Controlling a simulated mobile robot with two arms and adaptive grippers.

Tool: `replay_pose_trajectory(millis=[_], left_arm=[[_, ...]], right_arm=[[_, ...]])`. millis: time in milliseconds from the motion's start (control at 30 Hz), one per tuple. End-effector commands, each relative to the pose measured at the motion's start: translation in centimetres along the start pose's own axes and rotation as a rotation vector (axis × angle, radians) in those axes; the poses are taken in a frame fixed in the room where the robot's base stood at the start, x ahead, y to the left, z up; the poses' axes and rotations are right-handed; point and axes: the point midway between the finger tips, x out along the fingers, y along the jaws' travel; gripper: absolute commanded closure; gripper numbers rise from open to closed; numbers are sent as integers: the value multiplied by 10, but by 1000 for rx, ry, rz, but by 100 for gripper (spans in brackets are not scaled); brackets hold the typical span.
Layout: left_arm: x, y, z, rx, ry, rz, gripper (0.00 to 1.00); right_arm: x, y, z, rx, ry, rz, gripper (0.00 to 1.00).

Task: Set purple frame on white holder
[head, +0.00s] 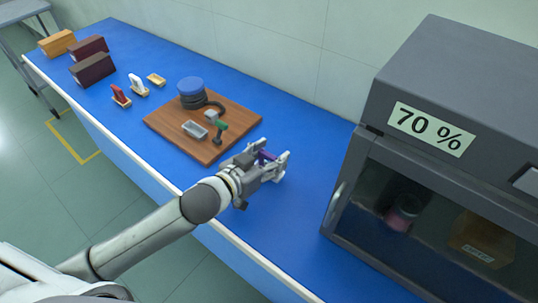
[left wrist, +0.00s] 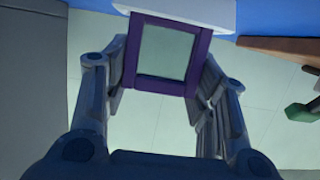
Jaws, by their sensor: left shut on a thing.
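My left gripper (head: 268,166) is shut on the purple frame (head: 266,156) and holds it over the blue bench near the front edge, right of the wooden board. In the left wrist view the frame (left wrist: 131,50) stands between the two fingers around a clear, pale window. A white piece (left wrist: 185,12) lies along the frame's top there; I cannot tell what it belongs to. A white holder (head: 138,86) stands at the left part of the bench, well away from my gripper, between a red one and a low yellow one. My right gripper is not in view.
A wooden board (head: 165,125) carries a blue-topped device (head: 191,88), a small grey tray (head: 194,130) and a green-tipped part (head: 221,126). A red holder (head: 121,96) and yellow piece (head: 156,79) flank the white holder. Boxes (head: 92,68) stand far left; a grey "70 %" cabinet (head: 440,75) stands right.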

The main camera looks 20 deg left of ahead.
Motion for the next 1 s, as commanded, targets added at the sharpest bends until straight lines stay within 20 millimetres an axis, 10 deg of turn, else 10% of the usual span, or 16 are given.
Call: replay_pose_trajectory(millis=[400,433,500,1000], left_arm=[[3,0,9,0,0,0,75],[3,0,8,0,0,0,45],[2,0,8,0,0,0,39],[-12,0,8,-2,-4,0,39]], right_arm=[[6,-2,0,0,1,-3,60],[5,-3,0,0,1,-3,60],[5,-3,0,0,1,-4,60],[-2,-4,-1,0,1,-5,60]])
